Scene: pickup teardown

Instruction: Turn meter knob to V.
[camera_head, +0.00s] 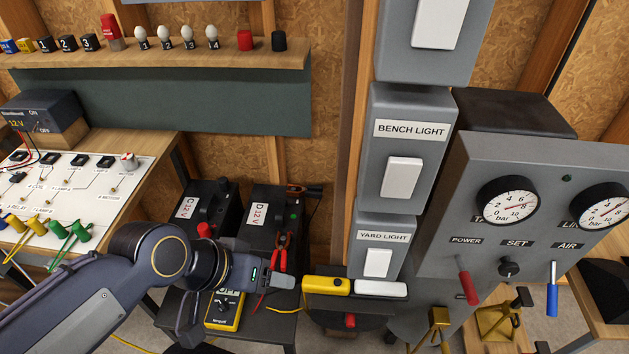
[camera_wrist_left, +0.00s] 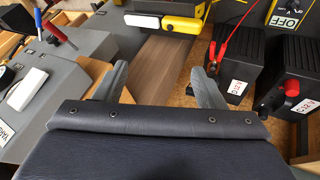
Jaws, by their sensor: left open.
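The yellow meter (camera_head: 226,322) lies on the low dark stand in the head view. It has a dark face with a round knob (camera_head: 225,301) in its middle. My left arm covers its upper part, and the knob's setting is too small to read. My left gripper (camera_head: 280,281) is above and to the right of the meter, apart from the knob. In the left wrist view the two fingers of this gripper (camera_wrist_left: 163,85) are spread with nothing between them. My right gripper is in neither view.
Batteries C (camera_head: 186,208) and D (camera_head: 257,215) stand behind my left gripper, with red clips (camera_head: 278,262) near it. A yellow torch (camera_head: 326,285) lies right of the fingertips. The switch column (camera_head: 376,240) and gauge panel (camera_head: 520,150) rise farther right.

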